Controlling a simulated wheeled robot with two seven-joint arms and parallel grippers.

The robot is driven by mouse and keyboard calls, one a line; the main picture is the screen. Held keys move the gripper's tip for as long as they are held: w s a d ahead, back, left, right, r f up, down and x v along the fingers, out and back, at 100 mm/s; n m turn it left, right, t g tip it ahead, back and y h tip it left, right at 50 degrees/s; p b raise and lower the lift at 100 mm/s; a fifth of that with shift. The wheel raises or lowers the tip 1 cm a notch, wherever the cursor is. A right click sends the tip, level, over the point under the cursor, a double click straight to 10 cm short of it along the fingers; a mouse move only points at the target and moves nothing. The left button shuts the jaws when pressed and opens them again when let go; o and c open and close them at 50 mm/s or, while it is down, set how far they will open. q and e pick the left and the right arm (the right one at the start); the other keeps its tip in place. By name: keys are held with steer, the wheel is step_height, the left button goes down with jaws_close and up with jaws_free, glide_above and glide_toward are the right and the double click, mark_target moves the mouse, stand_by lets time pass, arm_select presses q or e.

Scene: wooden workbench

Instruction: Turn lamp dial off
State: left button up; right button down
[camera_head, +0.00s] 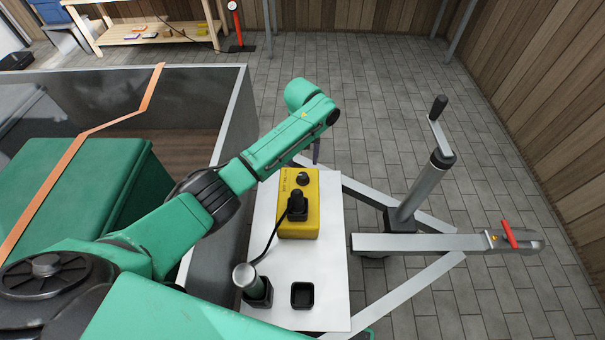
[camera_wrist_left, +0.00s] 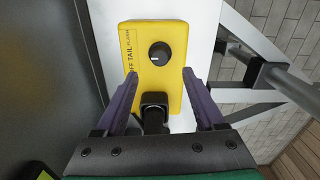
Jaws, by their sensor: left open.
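The lamp dial (camera_head: 303,179) is a round black knob on top of a yellow box (camera_head: 312,223). It also shows in the left wrist view (camera_wrist_left: 160,53), beside printed lettering of which "OFF" and "TAIL" partly read. A black plug (camera_head: 297,205) with a cable sits on the same box, below the dial in the left wrist view (camera_wrist_left: 154,103). My left gripper (camera_wrist_left: 159,80) is open and empty, its two purple fingers on either side of the box's lower part, with the dial beyond the fingertips. In the head view only a fingertip (camera_head: 316,152) shows past my arm. My right gripper is not visible.
The box stands on a white plate (camera_head: 325,285) of a trailer frame, with a square black holder (camera_head: 302,294) and a grey cylinder (camera_head: 246,277) nearby. A crank jack (camera_head: 428,185) stands to the right. A grey-walled trailer bed (camera_head: 240,115) lies left.

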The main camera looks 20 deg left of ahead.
mark_target(303, 175)
arm_select(q)
step_height(303, 175, down, 7)
steer(key=shift+r+b, duration=0.2)
steer(key=shift+b, duration=0.5)
steer(key=shift+f, duration=0.45)
jaws_close()
steer(key=shift+r, duration=0.1)
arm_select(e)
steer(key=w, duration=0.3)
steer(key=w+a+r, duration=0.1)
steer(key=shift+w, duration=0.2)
